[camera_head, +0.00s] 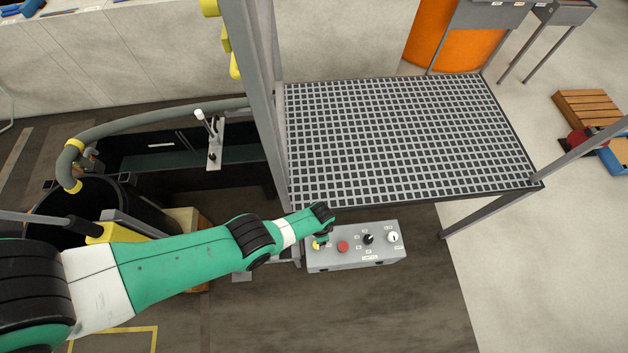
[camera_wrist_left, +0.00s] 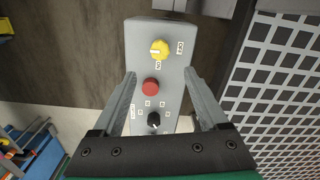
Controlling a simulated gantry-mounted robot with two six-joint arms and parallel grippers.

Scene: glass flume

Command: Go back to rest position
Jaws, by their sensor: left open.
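My left arm reaches in from the left in the head view, and its wrist end hangs over the left end of a grey control box (camera_head: 350,262). In the left wrist view my left gripper (camera_wrist_left: 160,74) is open and empty, its two fingers apart above the control box (camera_wrist_left: 140,42). Between and ahead of the fingers are a yellow knob (camera_wrist_left: 159,48), a red button (camera_wrist_left: 150,87) and a black knob (camera_wrist_left: 153,119). My right gripper is not in view.
A grated platform (camera_head: 400,135) on a grey frame stands behind the box. A grey post (camera_head: 255,90) rises at its left. A dark tank with a lever (camera_head: 213,140) and a grey hose (camera_head: 150,118) lie farther left. The floor in front of the box is clear.

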